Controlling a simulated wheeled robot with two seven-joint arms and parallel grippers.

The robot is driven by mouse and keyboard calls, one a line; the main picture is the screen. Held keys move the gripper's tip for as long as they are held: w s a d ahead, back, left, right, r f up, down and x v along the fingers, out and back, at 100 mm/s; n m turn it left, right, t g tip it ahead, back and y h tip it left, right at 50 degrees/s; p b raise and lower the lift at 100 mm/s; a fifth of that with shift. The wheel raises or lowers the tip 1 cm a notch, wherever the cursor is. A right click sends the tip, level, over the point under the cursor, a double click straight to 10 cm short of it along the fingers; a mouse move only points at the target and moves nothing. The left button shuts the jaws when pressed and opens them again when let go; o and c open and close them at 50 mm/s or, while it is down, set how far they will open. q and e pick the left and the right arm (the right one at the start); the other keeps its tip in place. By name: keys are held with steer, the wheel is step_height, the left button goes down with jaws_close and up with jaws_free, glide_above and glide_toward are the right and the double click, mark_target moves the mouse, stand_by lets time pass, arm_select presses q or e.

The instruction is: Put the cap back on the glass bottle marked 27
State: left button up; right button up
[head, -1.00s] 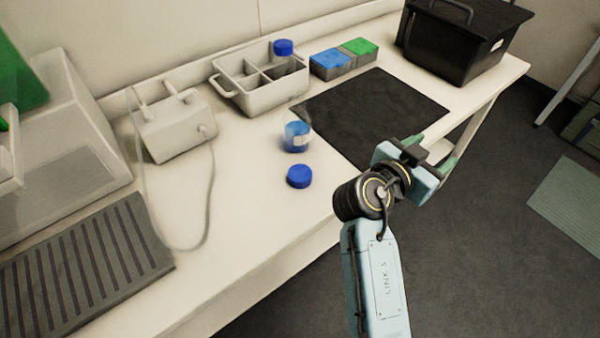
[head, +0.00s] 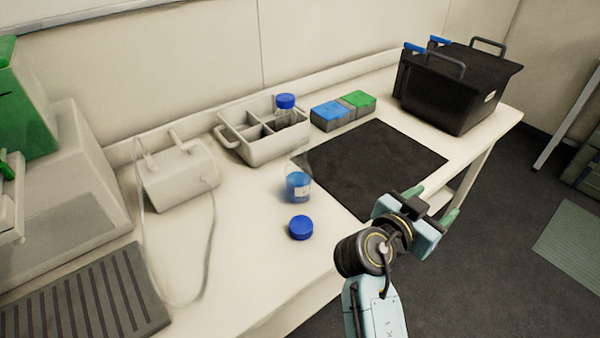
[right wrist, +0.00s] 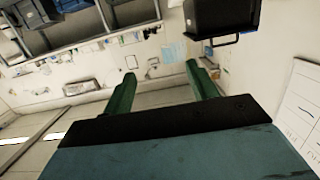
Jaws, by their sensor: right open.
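An open glass bottle (head: 298,187) with blue liquid and a small white label stands upright on the white bench; I cannot read its marking. A blue cap (head: 301,228) lies on the bench just in front of it, apart from the bottle. My right gripper (head: 428,203) is open and empty, to the right of the cap and bottle, near the bench's front edge. Its two green fingers also show spread apart in the right wrist view (right wrist: 158,82), with nothing between them. My left gripper is not in view.
A divided caddy (head: 262,143) behind holds another bottle with a blue cap (head: 286,101). A dark mat (head: 375,165), blue and green boxes (head: 330,114) and a black bin (head: 455,95) are to the right. A white device (head: 180,176) with a cable and a ribbed grey mat (head: 85,295) are left.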

steer(key=s+d+f+n+g+y, duration=0.3)
steer(key=s+d+f+y, duration=0.1)
steer(key=s+f, duration=0.5)
steer(key=s+a+f+n+g+y, duration=0.45)
steer(key=s+f+n+y, duration=0.4)
steer(key=s+f, duration=0.4)
steer(key=s+f+n, duration=0.1)
steer(key=s+f, duration=0.1)
steer(key=f, duration=0.8)
steer(key=s+f, duration=0.2)
steer(key=f, duration=0.9)
steer(key=s+d+f, duration=0.2)
steer(key=s+f, duration=0.4)
steer(key=s, duration=0.1)
steer(key=s+d+f+g, duration=0.1)
steer(key=s+d+f, duration=0.2)
steer(key=s+f, duration=0.3)
steer(key=shift+s+n, duration=0.35)
steer(key=shift+s, duration=0.6)
steer(key=shift+d+g, duration=0.1)
steer(key=shift+g, duration=0.15)
